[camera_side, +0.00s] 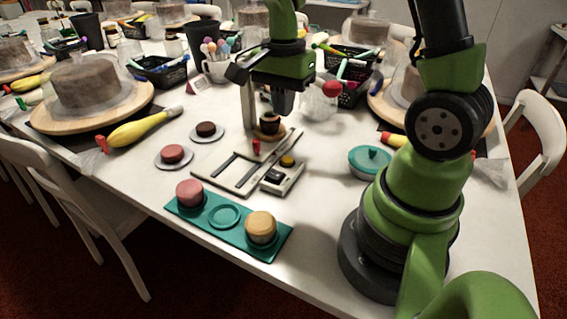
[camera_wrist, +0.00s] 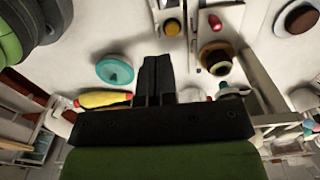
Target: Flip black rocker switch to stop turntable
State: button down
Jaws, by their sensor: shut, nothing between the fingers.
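A small control box (camera_side: 282,177) lies on the table with a yellow button (camera_side: 287,160) and a dark part that looks like the rocker switch (camera_side: 271,176). In the wrist view the box is cut by the top edge, with the yellow button (camera_wrist: 172,27) showing. The rocker's position is too small to tell. Behind the box a small brown cake stands on a round wooden turntable (camera_side: 268,135). I cannot tell whether it turns. My gripper (camera_side: 283,111) is shut and empty, above the table behind the box, apart from it. Its black fingers (camera_wrist: 159,61) show in the wrist view.
A white frame with rails (camera_side: 236,172) lies left of the box. A teal tray (camera_side: 224,236) with two small cakes is in front.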

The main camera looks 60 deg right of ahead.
aim_at(278, 171)
notch_tip(278, 171, down, 14)
dwell(0.7)
jog(key=shift+f, duration=0.15)
dwell(0.5)
jog(key=shift+w+r, duration=0.35)
jog(key=shift+w, duration=0.35)
jog(key=shift+r, duration=0.1)
notch_tip(278, 171, up, 14)
jog(key=s, duration=0.2)
jog(key=shift+s+f, duration=0.2)
jog(key=shift+s, duration=0.15)
